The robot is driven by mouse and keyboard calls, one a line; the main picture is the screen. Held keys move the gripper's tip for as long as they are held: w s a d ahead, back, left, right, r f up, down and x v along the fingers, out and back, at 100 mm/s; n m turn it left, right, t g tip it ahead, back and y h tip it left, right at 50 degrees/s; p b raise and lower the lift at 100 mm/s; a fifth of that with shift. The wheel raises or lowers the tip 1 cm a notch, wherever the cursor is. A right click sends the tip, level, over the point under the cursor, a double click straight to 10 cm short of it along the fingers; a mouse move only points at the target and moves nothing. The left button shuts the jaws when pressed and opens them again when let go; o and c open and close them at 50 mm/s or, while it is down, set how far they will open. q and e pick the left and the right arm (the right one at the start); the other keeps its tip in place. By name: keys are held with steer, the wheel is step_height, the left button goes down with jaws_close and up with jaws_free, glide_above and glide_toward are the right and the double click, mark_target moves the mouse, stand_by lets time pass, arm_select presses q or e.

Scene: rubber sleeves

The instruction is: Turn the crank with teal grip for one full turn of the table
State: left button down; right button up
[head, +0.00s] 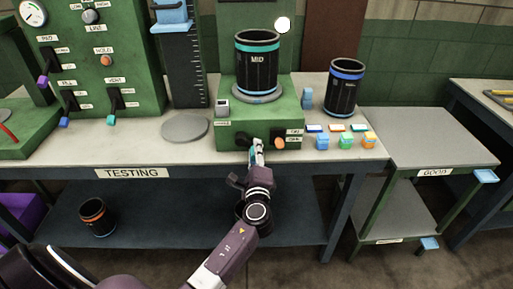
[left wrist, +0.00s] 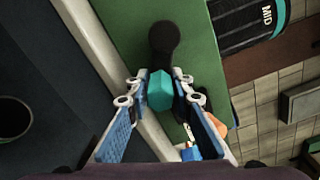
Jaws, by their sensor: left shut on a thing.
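The teal crank grip (left wrist: 159,92) sits between the fingers of my left gripper (left wrist: 160,82) in the left wrist view. The gripper is shut on it. A dark round crank end (left wrist: 164,38) shows just beyond the grip. In the head view, my left gripper (head: 257,152) is at the front face of the green box (head: 233,130) and hides most of the crank. A black sleeve marked MID with a teal band (head: 257,65) stands upright on the round turntable (head: 240,98) atop the box. My right gripper is not in view.
An orange knob (head: 279,142) is close right of my gripper. A blue-banded sleeve (head: 345,87) stands at the back right, behind several small coloured blocks. A grey disc (head: 185,128) lies to the left on the bench. An orange-banded sleeve (head: 96,217) is on the lower shelf.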

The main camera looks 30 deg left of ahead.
arm_select(q)
steer(key=shift+s+f+m, duration=0.15)
steer(key=shift+f+m, duration=0.35)
steer(key=shift+a, duration=0.1)
steer(key=c, duration=2)
jaws_free()
steer(key=shift+o, duration=1.3)
steer(key=shift+r, duration=0.15)
steer(key=shift+v, duration=4.05)
steer(key=shift+r, duration=0.1)
